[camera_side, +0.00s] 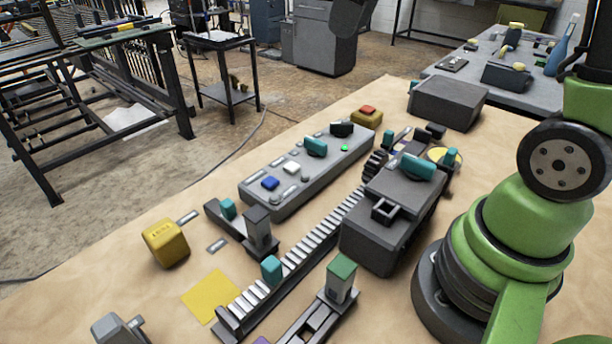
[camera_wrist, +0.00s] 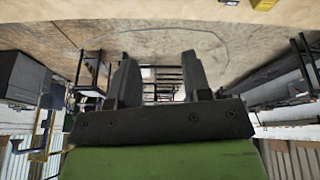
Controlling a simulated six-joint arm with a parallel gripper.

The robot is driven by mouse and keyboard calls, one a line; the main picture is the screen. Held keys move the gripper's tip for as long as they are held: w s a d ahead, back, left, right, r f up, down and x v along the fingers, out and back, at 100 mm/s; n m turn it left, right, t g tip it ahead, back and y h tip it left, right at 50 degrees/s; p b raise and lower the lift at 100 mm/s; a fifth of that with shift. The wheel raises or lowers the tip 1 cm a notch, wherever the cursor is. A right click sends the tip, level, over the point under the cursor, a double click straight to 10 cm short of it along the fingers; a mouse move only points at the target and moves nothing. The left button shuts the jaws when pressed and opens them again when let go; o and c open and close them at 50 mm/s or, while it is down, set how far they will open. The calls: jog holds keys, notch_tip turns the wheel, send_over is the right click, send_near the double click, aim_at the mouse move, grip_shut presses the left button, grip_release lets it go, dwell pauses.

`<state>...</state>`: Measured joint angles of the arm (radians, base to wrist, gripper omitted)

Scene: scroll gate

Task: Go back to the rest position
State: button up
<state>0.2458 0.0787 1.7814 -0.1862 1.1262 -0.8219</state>
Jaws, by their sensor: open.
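My gripper (camera_wrist: 157,62) shows in the wrist view with its two dark fingers apart and nothing between them. Beyond the fingers is the room, with a brown floor and dark metal frames, and no work object is near the fingertips. In the side view my green arm stands at the right, and my fingers cannot be made out there. A dark shape at the top edge of that view is cut off, and I cannot tell what it is.
The side view shows a table (camera_side: 95,270) with a ribbed conveyor track (camera_side: 305,250), a dark grey housing (camera_side: 376,238), a grey button panel (camera_side: 325,172), a yellow block (camera_side: 165,243) and a yellow square (camera_side: 210,294). A dark grey box (camera_side: 447,103) stands at the back. Bare table lies at the left.

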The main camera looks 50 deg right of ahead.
jog(key=s+a+m+t+y, duration=0.1)
jog(key=s+a+m+t, duration=0.2)
jog(key=s, duration=1.2)
jog(key=a+m, duration=0.3)
jog(key=a, duration=0.2)
jog(key=shift+a+f+y, duration=0.15)
jog(key=shift+a+y, duration=0.1)
jog(key=shift+y, duration=0.15)
